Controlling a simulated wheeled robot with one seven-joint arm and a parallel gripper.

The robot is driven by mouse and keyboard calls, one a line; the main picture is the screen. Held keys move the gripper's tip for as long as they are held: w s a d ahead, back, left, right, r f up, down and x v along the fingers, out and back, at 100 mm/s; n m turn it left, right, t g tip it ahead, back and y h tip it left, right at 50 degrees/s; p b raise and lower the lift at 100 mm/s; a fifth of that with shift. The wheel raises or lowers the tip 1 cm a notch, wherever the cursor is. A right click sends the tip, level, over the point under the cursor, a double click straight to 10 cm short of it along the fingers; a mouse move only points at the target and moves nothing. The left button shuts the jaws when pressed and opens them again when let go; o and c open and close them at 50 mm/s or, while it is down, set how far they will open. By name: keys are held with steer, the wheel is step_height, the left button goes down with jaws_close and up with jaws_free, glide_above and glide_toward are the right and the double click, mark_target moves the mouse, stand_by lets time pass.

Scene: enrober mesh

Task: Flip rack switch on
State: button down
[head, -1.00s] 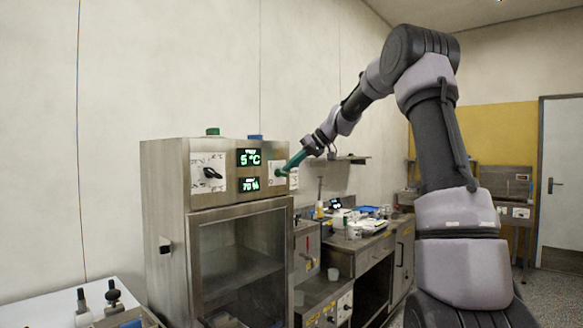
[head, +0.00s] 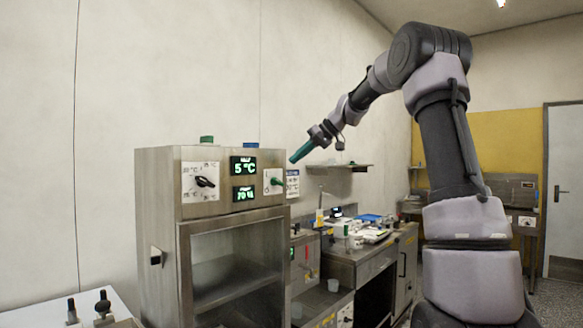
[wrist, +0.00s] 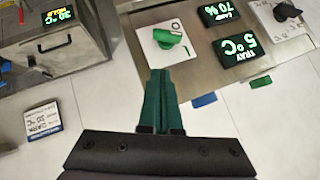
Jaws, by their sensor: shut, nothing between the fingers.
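A green rotary switch (head: 276,181) sits on a white plate at the right end of the steel cabinet's front panel. In the wrist view the green switch (wrist: 167,38) is just beyond the fingertips, with its handle lying roughly sideways across the plate. My gripper (head: 292,159) has green fingers and is above and apart from the switch in the head view. In the wrist view my gripper (wrist: 158,74) has its fingers together, with nothing between them.
The steel cabinet (head: 160,210) also has two green-lit displays (head: 243,166) and a black knob (head: 204,181). Green and blue blocks stand on its top. A cluttered workbench (head: 360,255) and a wall shelf (head: 338,166) are to the right. Open air surrounds my gripper above the cabinet.

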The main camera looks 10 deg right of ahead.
steer(key=v, duration=0.6)
steer(key=shift+d, duration=0.6)
steer(key=s+f+m+h, duration=0.2)
steer(key=s+f+m, duration=0.1)
steer(key=s, duration=0.9)
steer(key=s+a+f+m+t+h, duration=0.1)
steer(key=s+f, duration=0.5)
steer(key=s, duration=0.6)
steer(key=s+f+m+t+h, duration=0.1)
steer(key=s+f+m+h, duration=0.2)
steer(key=s, duration=0.9)
step_height(320, 180, down, 3)
steer(key=shift+a+r+m, duration=0.2)
steer(key=shift+r+m, duration=0.05)
steer(key=shift+m, duration=0.85)
